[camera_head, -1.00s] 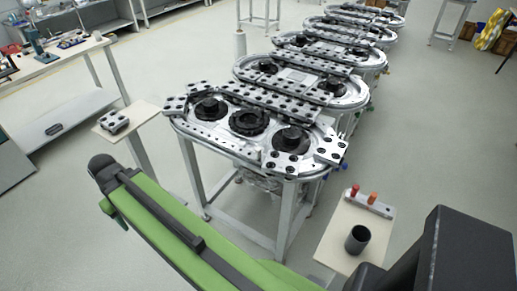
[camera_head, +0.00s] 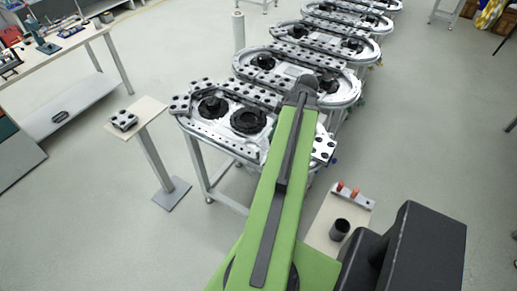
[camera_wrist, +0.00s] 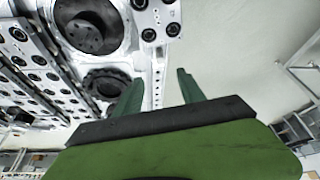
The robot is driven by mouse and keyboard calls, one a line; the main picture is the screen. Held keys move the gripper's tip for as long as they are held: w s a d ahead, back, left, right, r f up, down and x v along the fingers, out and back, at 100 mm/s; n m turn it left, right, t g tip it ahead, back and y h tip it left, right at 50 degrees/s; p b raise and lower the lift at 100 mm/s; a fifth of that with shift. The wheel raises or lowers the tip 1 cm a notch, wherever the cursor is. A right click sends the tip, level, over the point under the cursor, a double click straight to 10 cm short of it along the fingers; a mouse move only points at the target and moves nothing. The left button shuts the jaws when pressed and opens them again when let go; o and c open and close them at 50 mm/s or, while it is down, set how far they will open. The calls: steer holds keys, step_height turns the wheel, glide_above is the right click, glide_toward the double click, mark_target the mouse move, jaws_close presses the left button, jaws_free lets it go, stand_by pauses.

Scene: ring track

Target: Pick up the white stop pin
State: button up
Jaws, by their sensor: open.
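I cannot make out a white stop pin in either view. A small pale rack (camera_head: 364,201) on the right-hand stand holds a red pin (camera_head: 340,186) and an orange pin (camera_head: 355,193). My gripper (camera_wrist: 158,88) shows in the wrist view with its two green fingers apart and nothing between them. Behind the fingers are the nearest ring track's metal plate, dark round hubs (camera_wrist: 90,26) and pale floor. In the head view my green arm reaches over the right part of the nearest ring track (camera_head: 222,138) and hides it; the gripper does not show there.
A dark cup (camera_head: 339,230) stands on the right-hand stand (camera_head: 321,240). A left stand (camera_head: 150,112) bears a small block with dark holes (camera_head: 124,120). More ring tracks recede behind. A workbench (camera_head: 70,45) is at upper left. The floor between the left stand and track is clear.

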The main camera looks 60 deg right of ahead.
mark_target(258, 150)
steer(key=b+x, duration=1.1)
steer(key=x, duration=0.1)
steer(key=shift+f, duration=0.25)
steer(key=shift+w, duration=0.1)
steer(key=b+x, duration=0.5)
steer(key=shift+w, duration=0.15)
steer(key=shift+r, duration=0.1)
jaws_close()
